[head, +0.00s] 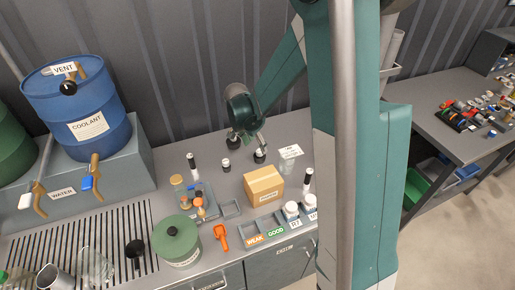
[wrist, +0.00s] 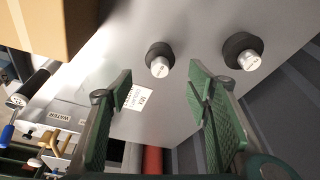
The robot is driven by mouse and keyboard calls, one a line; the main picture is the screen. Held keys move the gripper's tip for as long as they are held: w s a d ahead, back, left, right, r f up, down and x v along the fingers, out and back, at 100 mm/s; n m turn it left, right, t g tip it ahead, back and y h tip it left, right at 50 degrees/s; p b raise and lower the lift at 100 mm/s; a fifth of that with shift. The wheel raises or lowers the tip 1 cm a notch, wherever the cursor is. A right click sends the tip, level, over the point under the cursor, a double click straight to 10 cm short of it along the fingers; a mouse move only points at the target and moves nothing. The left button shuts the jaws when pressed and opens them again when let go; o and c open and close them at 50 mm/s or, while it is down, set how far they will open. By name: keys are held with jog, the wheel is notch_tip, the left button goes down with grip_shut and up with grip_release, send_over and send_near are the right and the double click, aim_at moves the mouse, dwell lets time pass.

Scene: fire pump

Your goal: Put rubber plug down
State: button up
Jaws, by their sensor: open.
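Two small dark round plugs with pale cylindrical tops stand apart on the grey bench top; one (wrist: 160,62) is in the middle of the wrist view, the other (wrist: 243,52) to its right. I cannot tell which is the rubber plug. The head view shows a small black-and-white piece (head: 226,164) and another (head: 260,156) close below my fingers. My gripper (head: 248,143) is at the back of the bench near the wall.
A black marker-like cylinder (head: 193,166) and hourglass (head: 180,187) stand left. A green canister (head: 176,240), orange tool (head: 222,237) and labelled tray (head: 275,232) lie nearer the front.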

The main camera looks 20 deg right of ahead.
jog(key=shift+v, duration=2.05)
jog(key=shift+r, duration=0.1)
jog(key=s+a+r+n+t+y, duration=0.1)
jog(key=s+a+r+n, duration=0.15)
jog(key=s+r, duration=0.4)
jog(key=s+a+r+n+t+y, duration=0.1)
jog(key=s+r+n+t, duration=0.1)
jog(key=s+r+n, duration=0.35)
jog(key=s+a+r+n+t, duration=0.1)
jog(key=s+a+r+n, duration=0.1)
jog(key=s, duration=0.6)
jog(key=s+a+r+n+t+y, duration=0.1)
jog(key=s+a+r+n+t, duration=0.1)
jog(key=s+r, duration=0.3)
jog(key=shift+s+n, duration=0.8)
jog(key=shift+s, duration=1.4)
jog(key=shift+a, duration=0.1)
jog(key=o, duration=0.4)
jog(key=shift+c, duration=0.2)
